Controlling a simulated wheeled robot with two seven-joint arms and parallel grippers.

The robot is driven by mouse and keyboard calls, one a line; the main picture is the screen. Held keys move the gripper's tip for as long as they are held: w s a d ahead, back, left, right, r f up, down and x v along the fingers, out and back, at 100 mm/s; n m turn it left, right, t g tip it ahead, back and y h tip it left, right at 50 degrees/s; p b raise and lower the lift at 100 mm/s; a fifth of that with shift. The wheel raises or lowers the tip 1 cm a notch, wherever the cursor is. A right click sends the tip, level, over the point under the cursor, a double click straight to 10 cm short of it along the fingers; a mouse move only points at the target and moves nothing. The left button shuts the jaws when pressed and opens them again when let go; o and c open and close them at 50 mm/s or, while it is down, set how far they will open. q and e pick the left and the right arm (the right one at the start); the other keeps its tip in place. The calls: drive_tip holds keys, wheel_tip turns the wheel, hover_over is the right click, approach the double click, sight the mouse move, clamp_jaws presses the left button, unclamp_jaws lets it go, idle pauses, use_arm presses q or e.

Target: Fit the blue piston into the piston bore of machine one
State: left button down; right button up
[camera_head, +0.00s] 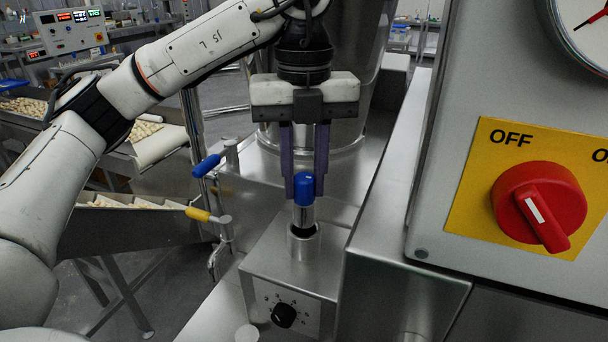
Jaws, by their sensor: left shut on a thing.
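The blue piston (304,188) has a blue cap on a shiny metal body and stands upright. My left gripper (304,182) points straight down and is shut on its blue cap with purple fingers. The piston bore (303,236) is a dark round opening in a short metal collar on top of a steel block with a dial. The piston's lower end is right at or just above the bore's mouth. I cannot tell whether its tip is inside the opening. My right gripper is not in view.
A steel cabinet with a red OFF switch (540,205) stands close on the right. A blue-handled lever (207,165) and a yellow-handled lever (198,214) stick out left of the block. A conveyor with pasta (150,150) is at the left. A black knob (283,315) is on the block's front.

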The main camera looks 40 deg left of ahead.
sight(304, 206)
use_arm(q)
drive_tip(key=shift+f+b, duration=1.9)
drive_tip(key=shift+f, duration=0.8)
idle(0.5)
drive_tip(key=c, duration=1.2)
unclamp_jaws()
drive_tip(key=shift+o, duration=0.2)
